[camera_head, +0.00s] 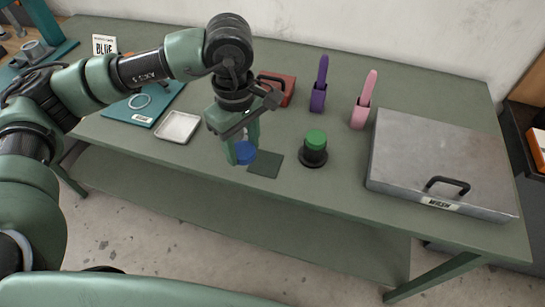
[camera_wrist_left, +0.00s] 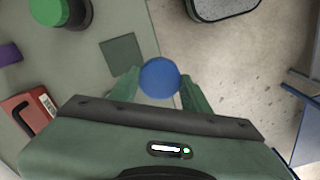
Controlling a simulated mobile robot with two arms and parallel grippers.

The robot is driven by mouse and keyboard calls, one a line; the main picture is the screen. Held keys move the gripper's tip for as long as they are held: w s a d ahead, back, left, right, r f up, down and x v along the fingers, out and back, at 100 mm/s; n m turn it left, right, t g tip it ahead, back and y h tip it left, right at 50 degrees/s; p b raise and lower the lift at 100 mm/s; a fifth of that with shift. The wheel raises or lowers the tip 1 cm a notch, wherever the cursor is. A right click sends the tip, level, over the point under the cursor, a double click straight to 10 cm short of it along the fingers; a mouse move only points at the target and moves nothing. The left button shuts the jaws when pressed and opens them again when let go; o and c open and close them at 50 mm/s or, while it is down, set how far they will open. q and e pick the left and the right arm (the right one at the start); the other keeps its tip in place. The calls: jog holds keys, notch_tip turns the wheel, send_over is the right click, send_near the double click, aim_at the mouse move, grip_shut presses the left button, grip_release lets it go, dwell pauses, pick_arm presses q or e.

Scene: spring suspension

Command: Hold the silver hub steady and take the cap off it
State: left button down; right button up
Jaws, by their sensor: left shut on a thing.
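My left gripper (camera_head: 243,153) is shut on a round blue cap (camera_head: 246,156), near the front edge of the green table. In the left wrist view the blue cap (camera_wrist_left: 160,78) sits between the two green fingertips. I see no silver hub under or beside it; whether one is hidden below the cap I cannot tell. A black hub (camera_head: 313,156) with a green cap (camera_head: 315,138) stands on the table to the right. A square dark green mat (camera_head: 266,164) lies bare between them. My right gripper is not in view.
A white tray (camera_head: 178,127) and a teal board (camera_head: 145,105) with a pale ring lie to the left. A red box (camera_head: 281,88), purple (camera_head: 319,85) and pink (camera_head: 363,100) handled tools stand behind. A large metal case (camera_head: 440,165) fills the right.

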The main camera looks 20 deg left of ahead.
pick_arm(q)
jog(key=w+r+n+p, duration=0.2)
jog(key=w+r+n, duration=0.2)
jog(key=n, duration=0.8)
jog(key=n+p, duration=0.4)
jog(key=n, duration=1.2)
send_over(266, 163)
notch_tip(266, 163, down, 12)
jog(key=shift+r, duration=0.15)
notch_tip(266, 163, down, 4)
jog(key=shift+r+p, duration=0.25)
jog(key=shift+p, duration=0.35)
jog(key=shift+f, duration=0.35)
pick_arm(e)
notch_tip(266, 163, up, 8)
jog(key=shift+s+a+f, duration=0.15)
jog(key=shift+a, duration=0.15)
pick_arm(q)
jog(key=shift+f, duration=0.1)
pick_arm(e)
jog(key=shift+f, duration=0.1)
